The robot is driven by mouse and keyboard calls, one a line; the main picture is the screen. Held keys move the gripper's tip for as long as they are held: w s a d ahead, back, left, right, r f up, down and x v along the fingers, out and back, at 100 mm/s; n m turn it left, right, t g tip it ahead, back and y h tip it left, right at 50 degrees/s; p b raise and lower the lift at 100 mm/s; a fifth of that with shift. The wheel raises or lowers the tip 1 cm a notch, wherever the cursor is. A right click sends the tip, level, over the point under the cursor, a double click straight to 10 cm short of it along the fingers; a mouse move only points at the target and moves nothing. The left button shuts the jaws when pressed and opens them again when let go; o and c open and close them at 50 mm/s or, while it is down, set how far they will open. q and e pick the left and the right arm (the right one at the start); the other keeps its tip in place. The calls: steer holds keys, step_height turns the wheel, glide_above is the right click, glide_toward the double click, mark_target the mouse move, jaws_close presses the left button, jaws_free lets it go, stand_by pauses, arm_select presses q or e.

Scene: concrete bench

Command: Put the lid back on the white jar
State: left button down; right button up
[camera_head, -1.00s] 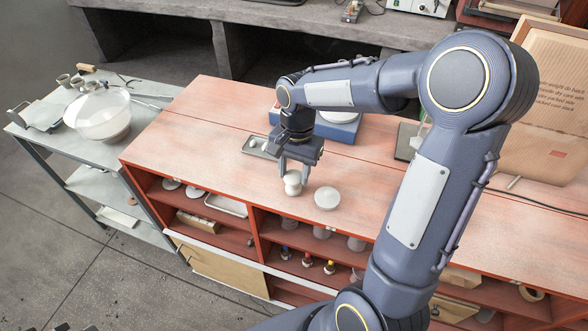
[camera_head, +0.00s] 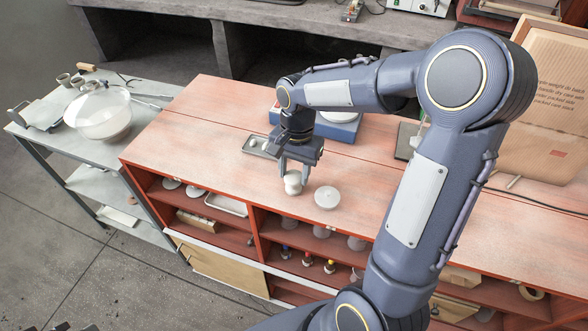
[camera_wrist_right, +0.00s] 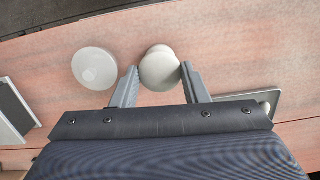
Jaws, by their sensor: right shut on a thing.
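My right gripper (camera_head: 293,173) points down over the red-topped bench, its fingers shut on a rounded white piece (camera_head: 292,178). In the right wrist view the piece (camera_wrist_right: 159,72) sits between the two fingertips (camera_wrist_right: 159,77). A second white rounded shape shows just below it in the head view; I cannot tell whether this is the jar under a lid or part of the same object. A flat, round white piece (camera_head: 327,197) lies on the bench just to the right, apart from the gripper; it also shows in the right wrist view (camera_wrist_right: 94,68). My left gripper is out of view.
A small grey tray (camera_head: 257,146) lies behind and left of the gripper. A blue-based device (camera_head: 340,131) stands behind it. The bench's front edge is close, with open shelves below. A grey side table (camera_head: 150,88) holds a clear bowl (camera_head: 98,112). The bench top to the left is clear.

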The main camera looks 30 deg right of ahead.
steer(key=shift+f, duration=0.1)
stand_by(0.7)
steer(key=o, duration=1.5)
steer(key=shift+r+p, duration=3.05)
steer(key=shift+r, duration=0.5)
steer(key=shift+c, duration=0.5)
jaws_close()
